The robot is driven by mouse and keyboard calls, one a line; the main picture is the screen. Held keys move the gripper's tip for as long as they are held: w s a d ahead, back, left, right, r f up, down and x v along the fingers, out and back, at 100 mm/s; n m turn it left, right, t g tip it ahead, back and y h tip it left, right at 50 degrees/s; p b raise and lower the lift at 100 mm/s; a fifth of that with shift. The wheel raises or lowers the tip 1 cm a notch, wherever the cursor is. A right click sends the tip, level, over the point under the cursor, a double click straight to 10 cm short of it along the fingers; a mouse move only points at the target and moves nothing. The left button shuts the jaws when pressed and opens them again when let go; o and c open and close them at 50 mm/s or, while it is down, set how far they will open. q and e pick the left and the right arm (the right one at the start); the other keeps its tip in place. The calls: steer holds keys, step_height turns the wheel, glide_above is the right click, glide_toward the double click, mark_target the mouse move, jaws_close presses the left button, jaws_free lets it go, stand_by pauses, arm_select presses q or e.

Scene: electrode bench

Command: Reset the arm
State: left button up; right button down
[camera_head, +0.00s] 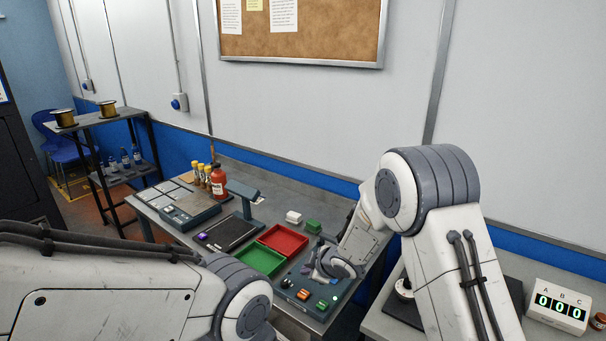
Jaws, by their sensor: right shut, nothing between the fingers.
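My right arm (436,240) comes in from the lower right and bends down over the bench (160,225). Its gripper (322,276) is low over the right end of the bench, at a dark control panel (310,301) with several small knobs or buttons. It is shut and empty; its fingertips are small and partly hidden by the wrist. I cannot tell whether it touches the panel. My left arm (110,290) crosses the lower left of the view; its gripper is outside the picture.
A green tray (258,262) and a red tray (304,240) lie just left of the right gripper. A red bottle (217,182) and yellow-capped vials (200,172) stand at the back. A counter display (559,306) reading 000 stands at right. The wall is close behind.

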steer(key=s+r+m+g+h, duration=0.1)
steer(key=s+r+m+h, duration=0.1)
steer(key=s+r, duration=0.45)
steer(key=s+r+m+g+h, duration=0.1)
steer(key=s+r+m, duration=0.2)
steer(key=s, duration=0.6)
steer(key=s+d+r+m+g, duration=0.1)
steer(key=s+d+g, duration=0.1)
steer(key=s, duration=0.9)
steer(key=s+d+r+m+g, duration=0.1)
steer(key=s+m+g, duration=0.1)
steer(key=s, duration=0.9)
steer(key=shift+s+d+r+g+h, duration=0.35)
steer(key=shift+r+g+h, duration=0.05)
steer(key=shift+g, duration=0.3)
